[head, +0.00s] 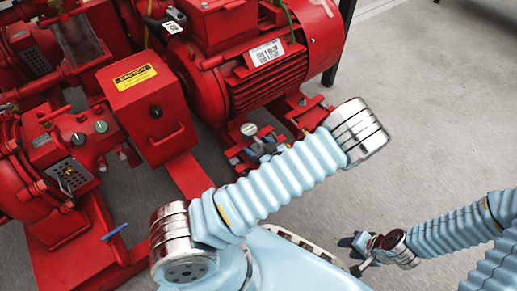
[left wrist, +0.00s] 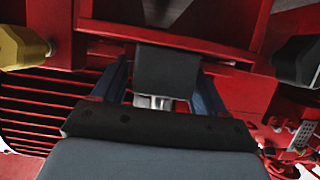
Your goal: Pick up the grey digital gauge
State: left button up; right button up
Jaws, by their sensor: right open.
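The grey digital gauge (head: 249,129) is upright, with a round pale face, low in front of the red motor in the head view. My left gripper (head: 266,148) is just in front of it, partly hidden by my own arm. In the left wrist view my left gripper (left wrist: 163,70) has a dark blue finger on each side of a dark grey block with a silver stem, which looks like the back of the gauge (left wrist: 167,72). I cannot tell whether the fingers touch it. My right gripper (head: 356,248) is open and empty over the floor at the lower right.
The red motor (head: 270,60) stands behind the gauge, and a red box with a caution label (head: 145,105) is to its left. In the left wrist view a yellow part (left wrist: 22,46) and a black part (left wrist: 300,62) flank the fingers. Grey floor (head: 440,110) is clear on the right.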

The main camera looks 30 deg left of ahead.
pick_arm(q)
jog(key=c, duration=1.2)
grip_shut()
jog(key=shift+r, duration=0.1)
